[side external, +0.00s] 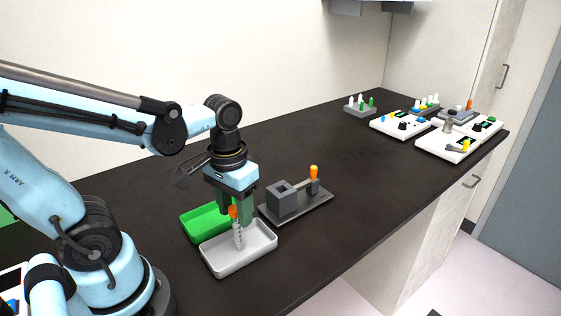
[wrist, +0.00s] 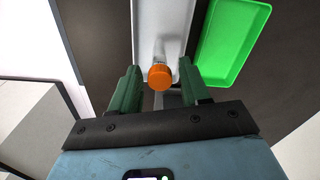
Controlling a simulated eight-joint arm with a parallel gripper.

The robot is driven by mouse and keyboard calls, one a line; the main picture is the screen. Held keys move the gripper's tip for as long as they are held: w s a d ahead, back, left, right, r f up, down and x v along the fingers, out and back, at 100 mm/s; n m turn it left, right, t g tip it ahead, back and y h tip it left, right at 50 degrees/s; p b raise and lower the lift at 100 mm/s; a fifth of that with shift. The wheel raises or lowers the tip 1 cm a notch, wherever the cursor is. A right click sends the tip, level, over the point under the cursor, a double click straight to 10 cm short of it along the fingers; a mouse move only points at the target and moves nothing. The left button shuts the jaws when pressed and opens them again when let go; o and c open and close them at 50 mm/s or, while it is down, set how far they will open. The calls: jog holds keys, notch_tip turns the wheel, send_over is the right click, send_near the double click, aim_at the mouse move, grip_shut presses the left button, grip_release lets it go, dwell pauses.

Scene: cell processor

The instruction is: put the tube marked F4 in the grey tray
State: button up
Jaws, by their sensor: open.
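A clear tube with an orange cap (side external: 239,237) stands nearly upright, leaning slightly, with its lower end inside the grey tray (side external: 262,251). I cannot read its mark. In the wrist view its orange cap (wrist: 160,77) sits between the fingers of my gripper (wrist: 161,88), with a gap on both sides. My gripper (side external: 236,213) is open and points down over the tray, its fingers around cap height. The grey tray also shows in the wrist view (wrist: 148,35), beyond the cap.
A green tray (side external: 191,222) lies beside the grey one. A dark fixture (side external: 283,201) with a grey block and an orange-topped tube (side external: 314,173) stands to the right. White devices (side external: 450,141) and a small rack (side external: 360,110) stand far back. The front counter is clear.

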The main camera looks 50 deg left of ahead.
notch_tip(320, 180, up, 11)
jog(key=w+d+f+m+t, duration=0.1)
jog(key=w+f+m+t, duration=0.2)
jog(key=w+f+t, duration=0.2)
jog(key=shift+w+d+f+t, duration=0.25)
jog(key=shift+f+t, duration=0.45)
jog(key=shift+t, duration=0.3)
dwell(0.8)
